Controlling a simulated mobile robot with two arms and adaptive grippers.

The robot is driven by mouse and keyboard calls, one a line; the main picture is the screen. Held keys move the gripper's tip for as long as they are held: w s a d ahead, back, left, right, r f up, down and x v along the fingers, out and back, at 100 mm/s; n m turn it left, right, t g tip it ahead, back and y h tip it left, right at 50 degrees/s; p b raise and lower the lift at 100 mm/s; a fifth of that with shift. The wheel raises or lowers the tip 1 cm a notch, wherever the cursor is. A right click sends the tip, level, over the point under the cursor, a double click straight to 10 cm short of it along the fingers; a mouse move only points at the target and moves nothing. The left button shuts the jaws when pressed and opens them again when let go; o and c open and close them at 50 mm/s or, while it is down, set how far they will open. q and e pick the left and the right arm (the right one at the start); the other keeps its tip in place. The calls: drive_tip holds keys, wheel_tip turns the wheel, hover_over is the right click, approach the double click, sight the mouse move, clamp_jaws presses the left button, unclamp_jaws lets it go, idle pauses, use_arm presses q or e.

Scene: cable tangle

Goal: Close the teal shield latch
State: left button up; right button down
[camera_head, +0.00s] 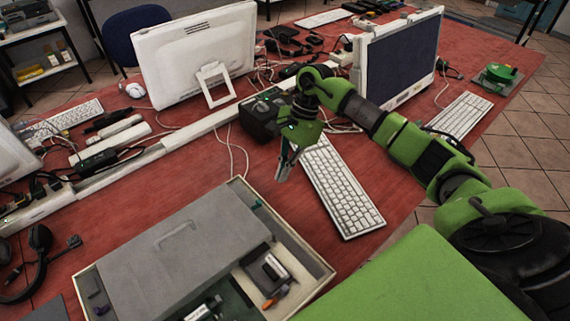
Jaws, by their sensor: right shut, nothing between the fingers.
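My right gripper (283,170) hangs fingers down above the red table, at the left end of a white keyboard (343,188) and in front of a black box-shaped device (262,112). Its fingers are shut and empty. I cannot make out a teal shield latch clearly. A small green device on a dark plate (497,75) lies at the far right of the table, well away from the gripper; I cannot tell whether it bears the latch. The arm and gripper hide part of the cables behind them. My left gripper is out of view.
A shallow box with a grey lid (180,250) stands at the front. White monitors (195,55) and a second one (398,60) stand behind. Loose cables (232,150) and a white cable trunking (165,148) cross the table. Bare red table shows left of the gripper.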

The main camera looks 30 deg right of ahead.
sight(260, 201)
drive_tip(key=b+x, duration=0.1)
drive_tip(key=x, duration=0.3)
drive_tip(key=shift+f, duration=0.1)
drive_tip(key=a+p, duration=0.2)
drive_tip(key=a, duration=0.1)
drive_tip(key=shift+s+a+r+p, duration=0.15)
drive_tip(key=shift+s+r+p, duration=0.1)
drive_tip(key=shift+r+p, duration=0.15)
drive_tip(key=shift+a+f, duration=0.2)
drive_tip(key=shift+a, duration=0.15)
drive_tip(key=shift+s+a+f+b, duration=0.15)
drive_tip(key=shift+a+b, duration=0.5)
drive_tip(key=shift+a, duration=0.15)
drive_tip(key=shift+s+a, duration=0.1)
drive_tip(key=shift+a, duration=0.1)
